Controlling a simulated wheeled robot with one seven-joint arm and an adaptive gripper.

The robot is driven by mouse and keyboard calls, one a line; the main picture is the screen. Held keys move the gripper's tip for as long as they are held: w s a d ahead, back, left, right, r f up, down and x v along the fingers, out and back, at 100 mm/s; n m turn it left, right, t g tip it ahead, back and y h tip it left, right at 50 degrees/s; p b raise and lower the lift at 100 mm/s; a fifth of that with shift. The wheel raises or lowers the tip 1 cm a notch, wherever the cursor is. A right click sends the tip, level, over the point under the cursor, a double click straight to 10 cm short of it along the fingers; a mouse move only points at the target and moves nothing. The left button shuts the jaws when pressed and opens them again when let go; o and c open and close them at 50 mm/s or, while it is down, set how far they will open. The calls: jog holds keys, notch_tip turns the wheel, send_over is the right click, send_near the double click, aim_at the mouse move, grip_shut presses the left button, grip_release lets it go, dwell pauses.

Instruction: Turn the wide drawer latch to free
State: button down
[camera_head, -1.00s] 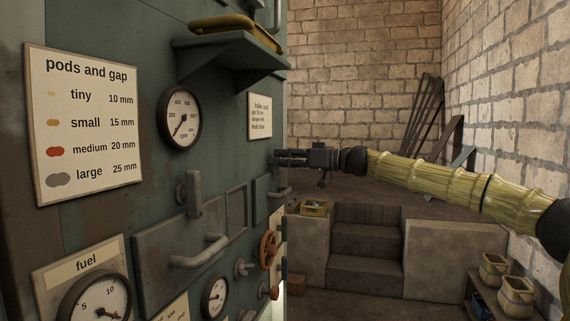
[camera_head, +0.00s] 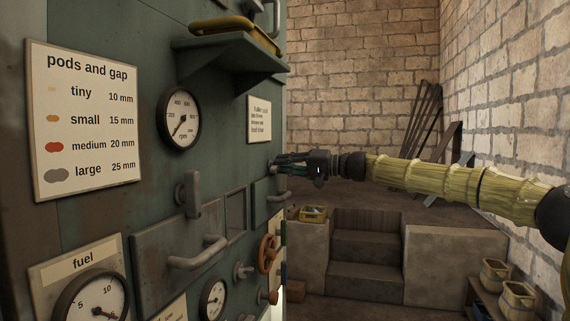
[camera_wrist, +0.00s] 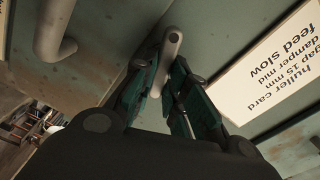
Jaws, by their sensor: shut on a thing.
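My gripper (camera_head: 279,164) is at the far end of the green machine front. In the wrist view its teal-padded fingers (camera_wrist: 166,72) are shut on a small grey latch lever (camera_wrist: 171,48) on the panel. The lever is slanted in that view, and its lower part is between the fingers. A far drawer (camera_head: 262,203) with a grey bar handle is just below this latch in the head view; the handle also shows in the wrist view (camera_wrist: 53,35). A nearer drawer (camera_head: 150,262) has its own upright grey latch (camera_head: 190,195) above it.
A huller card (camera_head: 259,119) is fixed close to my gripper. A shelf (camera_head: 232,56) with a yellow tray juts out above. A red handwheel (camera_head: 267,253) and knobs are below. Stone steps (camera_head: 367,248) stand behind, with open floor before them.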

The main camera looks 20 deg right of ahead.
jog(key=shift+d+m+p, duration=0.15)
jog(key=shift+m+p, duration=0.4)
jog(key=shift+m, duration=1.75)
jog(key=shift+f, duration=0.1)
jog(key=shift+w, duration=0.1)
jog(key=c, duration=1.4)
grip_release()
jog(key=shift+f, duration=0.1)
jog(key=v, duration=1.2)
